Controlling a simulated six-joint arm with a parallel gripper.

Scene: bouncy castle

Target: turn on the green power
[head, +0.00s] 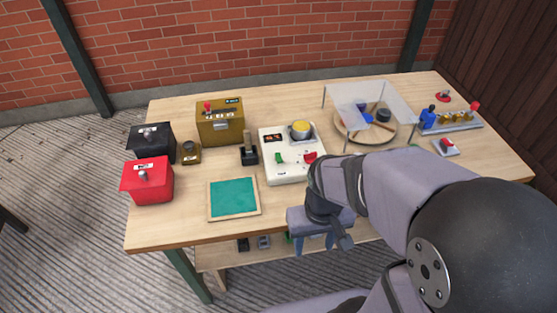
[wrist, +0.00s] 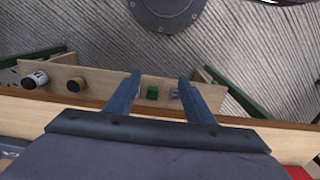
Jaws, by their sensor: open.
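A white control box (head: 291,179) stands in the middle of the table. A small green switch (head: 279,158) is on its left front part, and a red switch (head: 310,157) is to the right of it. I cannot tell the green switch's position. My gripper (head: 314,246) is open and empty, pointing down at the table's front edge, in front of and below the box. In the wrist view, its two fingers (wrist: 159,77) are spread over the lower shelf, and a green block (wrist: 152,93) shows between them. The box is not seen in the wrist view.
A wooden table (head: 165,228) holds red (head: 148,186) and black (head: 152,148) boxes, a brass box (head: 220,128), a green pad (head: 233,197) and a black lever (head: 249,154). A clear cover (head: 398,98) stands at right. Several small items lie on the lower shelf (wrist: 110,82).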

